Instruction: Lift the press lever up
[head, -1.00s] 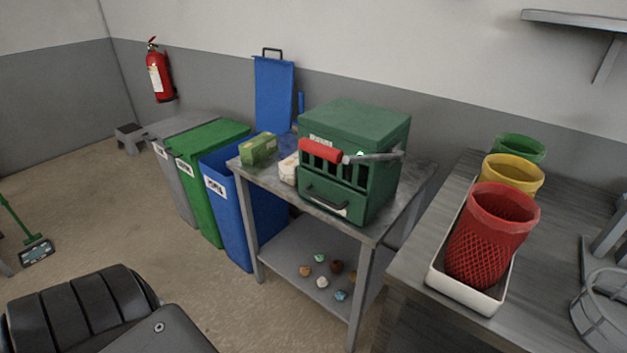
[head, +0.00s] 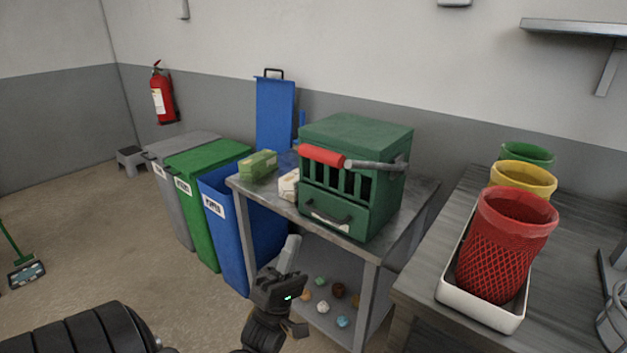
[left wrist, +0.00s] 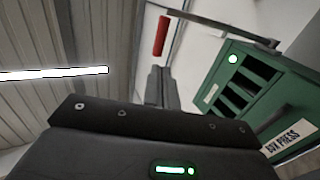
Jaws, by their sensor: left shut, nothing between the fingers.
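The green box press (head: 352,180) stands on a metal table, with barred openings and a drawer in front. Its lever is a grey bar on the right side with a red handle (head: 322,155) lying across the front near the top. My left gripper (head: 291,249) is in front of the table, below the press and apart from the lever, with its fingers shut and empty. The left wrist view also shows the red handle (left wrist: 161,36) beyond the shut fingers (left wrist: 161,80), and the press (left wrist: 255,90) at the right. My right gripper is not in view.
The metal table (head: 410,205) has a lower shelf with several crumpled balls. A green box (head: 258,164) and a white packet (head: 289,184) lie left of the press. Bins (head: 225,200) stand left. A bench at right holds a red basket (head: 505,245) in a white tray.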

